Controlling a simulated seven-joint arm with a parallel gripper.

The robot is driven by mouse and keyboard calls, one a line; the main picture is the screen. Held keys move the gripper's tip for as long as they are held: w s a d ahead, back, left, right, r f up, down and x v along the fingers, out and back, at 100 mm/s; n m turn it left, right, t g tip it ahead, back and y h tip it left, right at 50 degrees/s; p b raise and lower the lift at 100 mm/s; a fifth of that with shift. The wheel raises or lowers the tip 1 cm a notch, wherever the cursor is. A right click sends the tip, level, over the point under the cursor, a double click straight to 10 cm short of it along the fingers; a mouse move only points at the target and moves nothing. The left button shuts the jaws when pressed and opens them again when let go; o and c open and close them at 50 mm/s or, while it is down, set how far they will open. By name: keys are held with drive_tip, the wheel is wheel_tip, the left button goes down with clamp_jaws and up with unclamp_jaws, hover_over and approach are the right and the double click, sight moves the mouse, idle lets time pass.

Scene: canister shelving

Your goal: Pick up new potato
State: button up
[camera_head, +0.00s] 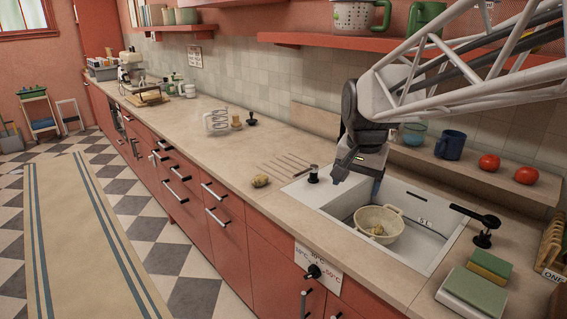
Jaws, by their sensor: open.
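A small yellow-brown potato (260,181) lies on the beige counter near its front edge, left of the sink. Another small yellowish lump (377,230), which looks like a potato, lies in the cream colander (395,226) in the white sink. My gripper (357,182) hangs above the back left part of the sink, pointing down. It is open and appears empty, apart from both potatoes. Its fingers are small and dark in this view.
A black tap fitting (313,174) stands at the sink's left rim and a black faucet (482,228) at its right. Thin rods (286,163) lie behind the counter potato. A ledge behind holds a blue mug (450,145) and two tomatoes (489,163). The counter's front left is clear.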

drive_tip(key=w+a+m, duration=0.2)
drive_tip(key=w+a, duration=0.3)
drive_tip(key=w, duration=0.7)
drive_tip(key=m+g, duration=0.2)
drive_tip(key=m, duration=0.5)
hover_over(260, 179)
drive_tip(key=w, duration=0.1)
drive_tip(key=f, duration=1.7)
drive_tip(key=shift+d+f, duration=0.2)
drive_tip(key=shift+f, duration=0.15)
drive_tip(key=shift+w+a+f, duration=0.2)
drive_tip(key=shift+a+f, duration=0.05)
drive_tip(key=shift+f, duration=1.3)
drive_tip(key=shift+w+f, duration=0.1)
drive_tip(key=shift+f, duration=2.5)
